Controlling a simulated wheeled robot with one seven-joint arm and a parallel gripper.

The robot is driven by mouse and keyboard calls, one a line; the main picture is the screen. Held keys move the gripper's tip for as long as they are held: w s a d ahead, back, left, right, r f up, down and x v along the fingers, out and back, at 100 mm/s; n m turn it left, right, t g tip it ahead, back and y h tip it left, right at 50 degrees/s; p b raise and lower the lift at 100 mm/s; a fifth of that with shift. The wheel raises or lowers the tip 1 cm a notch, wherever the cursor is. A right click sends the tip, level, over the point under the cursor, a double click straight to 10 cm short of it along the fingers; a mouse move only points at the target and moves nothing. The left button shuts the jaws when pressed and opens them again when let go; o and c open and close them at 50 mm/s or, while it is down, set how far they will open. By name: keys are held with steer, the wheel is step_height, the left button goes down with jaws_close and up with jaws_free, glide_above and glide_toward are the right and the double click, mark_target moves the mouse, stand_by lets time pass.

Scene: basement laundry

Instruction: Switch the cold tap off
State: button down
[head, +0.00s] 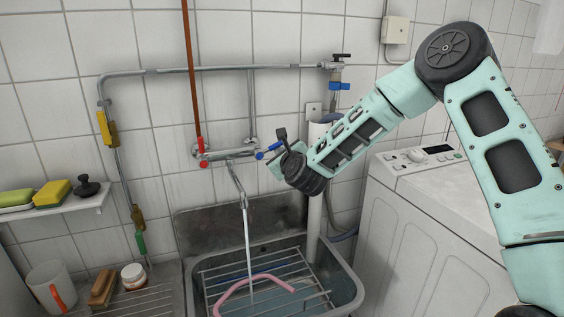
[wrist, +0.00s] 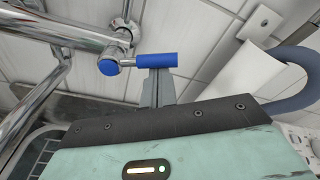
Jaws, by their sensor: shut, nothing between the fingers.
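The cold tap's blue lever (head: 262,155) is at the right end of the chrome wall mixer (head: 225,154). In the wrist view the blue lever (wrist: 157,60) points sideways to the right from its round blue cap. A thin stream of water (head: 247,235) runs from the spout into the sink. My gripper (head: 274,161) is at the tap's right side. In the wrist view my gripper (wrist: 158,82) is shut and empty, its fingertips right at the lever's lower edge. I cannot tell whether they touch it.
The red hot handle (head: 202,152) is at the mixer's left end. Below is the sink (head: 345,291) with a wire rack and a pink hose. A washing machine (head: 425,235) stands to the right. A grey standpipe (head: 314,200) rises behind my gripper. A shelf (head: 65,206) holds sponges at left.

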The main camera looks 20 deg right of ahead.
steer(key=n+b, duration=0.1)
steer(key=a+r+n+b, duration=0.1)
steer(key=n, duration=0.1)
steer(key=r+n, duration=0.1)
steer(key=n, duration=0.1)
steer(key=shift+a+r+h+b, duration=0.15)
steer(key=shift+r+h+b, duration=0.05)
steer(key=shift+h+b, duration=0.2)
steer(key=n+b, duration=0.1)
steer(key=a+r+n+b, duration=0.1)
steer(key=n, duration=0.1)
steer(key=a+r+n+t+b, duration=0.1)
steer(key=n, duration=0.1)
steer(key=shift+a+b, duration=0.2)
steer(key=shift+b, duration=0.15)
steer(key=shift+a, duration=0.15)
